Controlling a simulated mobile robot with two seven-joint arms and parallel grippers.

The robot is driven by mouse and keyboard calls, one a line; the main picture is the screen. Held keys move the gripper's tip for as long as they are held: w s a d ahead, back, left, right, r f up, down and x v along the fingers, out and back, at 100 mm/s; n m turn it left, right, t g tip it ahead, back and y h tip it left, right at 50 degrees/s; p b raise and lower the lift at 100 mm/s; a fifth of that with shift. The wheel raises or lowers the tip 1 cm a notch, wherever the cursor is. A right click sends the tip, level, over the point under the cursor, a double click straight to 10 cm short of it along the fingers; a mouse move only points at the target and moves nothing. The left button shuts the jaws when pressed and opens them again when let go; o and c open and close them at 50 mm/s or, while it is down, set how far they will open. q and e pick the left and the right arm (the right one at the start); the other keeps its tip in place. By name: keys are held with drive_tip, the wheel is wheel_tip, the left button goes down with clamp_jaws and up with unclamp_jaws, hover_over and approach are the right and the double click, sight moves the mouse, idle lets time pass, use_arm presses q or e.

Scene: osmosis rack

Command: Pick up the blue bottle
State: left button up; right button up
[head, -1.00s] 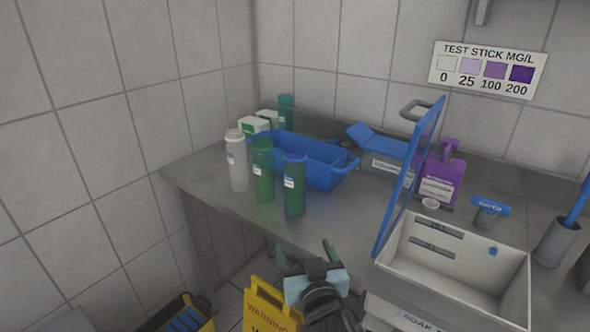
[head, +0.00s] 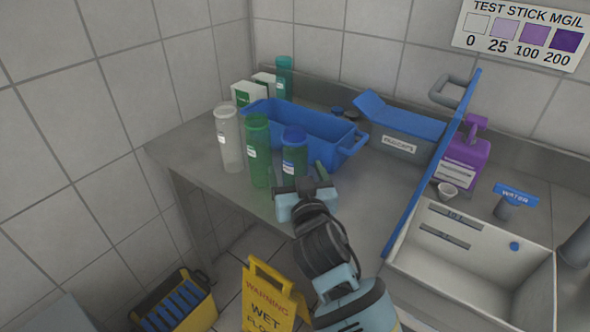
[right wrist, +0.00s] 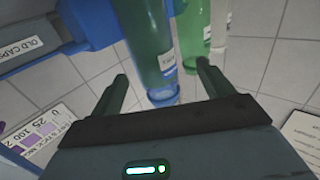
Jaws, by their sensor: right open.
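The blue-capped bottle (head: 294,150) stands upright on the steel counter, at the right end of a row of three bottles. My right gripper (head: 304,181) is open and empty just in front of it, and partly hides its lower part. In the right wrist view the bottle (right wrist: 153,45) lies ahead, between the lines of the two spread fingers (right wrist: 162,74). I cannot tell whether either finger touches it. My left gripper is not in view.
A green bottle (head: 258,155) and a pale bottle (head: 228,142) stand close to its left. A blue bin (head: 315,128) is right behind. A blue-edged upright panel (head: 432,170) and a white basin (head: 470,268) are to the right. A yellow warning sign (head: 268,298) stands on the floor.

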sight(298, 168)
drive_tip(key=shift+w, duration=0.35)
drive_tip(key=w, duration=0.4)
drive_tip(key=shift+f, duration=0.35)
drive_tip(key=shift+w+a, duration=0.15)
drive_tip(key=shift+w, duration=0.2)
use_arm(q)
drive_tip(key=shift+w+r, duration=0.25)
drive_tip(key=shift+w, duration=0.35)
use_arm(e)
drive_tip(key=shift+c, duration=0.3)
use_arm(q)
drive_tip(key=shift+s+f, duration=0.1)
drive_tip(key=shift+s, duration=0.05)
use_arm(e)
drive_tip(key=c, duration=1)
drive_tip(key=shift+r, duration=0.15)
